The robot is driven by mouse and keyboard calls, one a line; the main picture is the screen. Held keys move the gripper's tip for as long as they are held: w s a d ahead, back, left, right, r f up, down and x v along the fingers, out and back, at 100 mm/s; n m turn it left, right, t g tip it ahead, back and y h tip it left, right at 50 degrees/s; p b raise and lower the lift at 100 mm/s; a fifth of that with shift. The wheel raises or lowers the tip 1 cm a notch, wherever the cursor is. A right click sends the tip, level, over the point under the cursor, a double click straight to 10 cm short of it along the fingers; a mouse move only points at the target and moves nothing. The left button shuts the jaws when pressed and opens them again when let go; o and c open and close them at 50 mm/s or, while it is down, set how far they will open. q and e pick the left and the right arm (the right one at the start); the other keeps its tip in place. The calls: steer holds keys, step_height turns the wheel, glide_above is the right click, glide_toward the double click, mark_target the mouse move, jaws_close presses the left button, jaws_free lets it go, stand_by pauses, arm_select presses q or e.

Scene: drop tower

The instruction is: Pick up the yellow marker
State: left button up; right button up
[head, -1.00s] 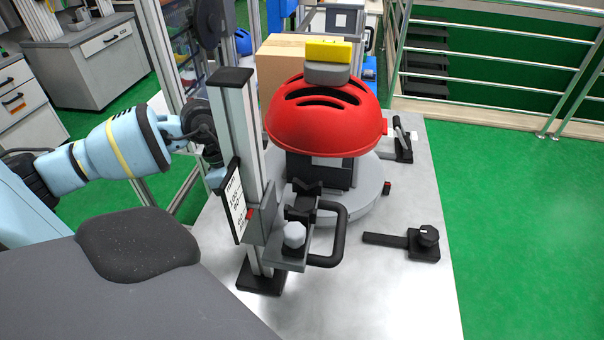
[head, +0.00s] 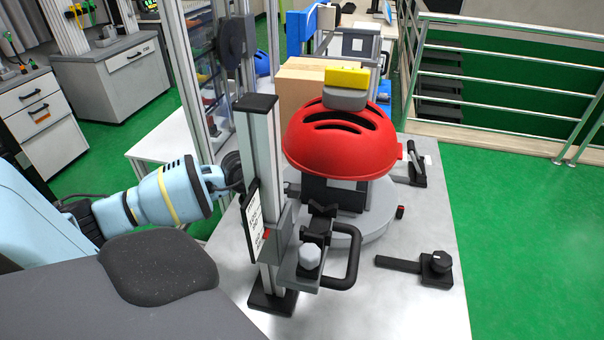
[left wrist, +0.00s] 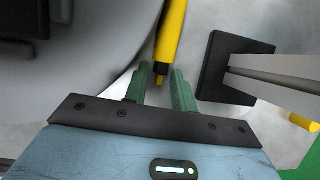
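The yellow marker (left wrist: 171,35) shows in the left wrist view as a long yellow rod with a dark band near its lower end. My left gripper (left wrist: 161,80) has two green fingers standing apart. The near end of the marker appears in the gap between the fingertips; I cannot tell whether it touches either. In the head view my left arm reaches in from the left towards the metal post (head: 258,165), and its fingers are hidden behind the post. The marker is not visible in the head view. My right gripper is in neither view.
A red helmet (head: 340,150) sits on the drop tower stand above a round grey base, a grey and yellow block (head: 346,90) on top. A black clamp (head: 432,266) lies on the metal table (head: 400,310). Another yellow piece (left wrist: 304,122) shows at the wrist view's right edge.

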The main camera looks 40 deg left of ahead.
arm_select(q)
steer(key=shift+d+f, duration=0.1)
steer(key=shift+f, duration=0.1)
jaws_close()
steer(key=shift+r, duration=0.1)
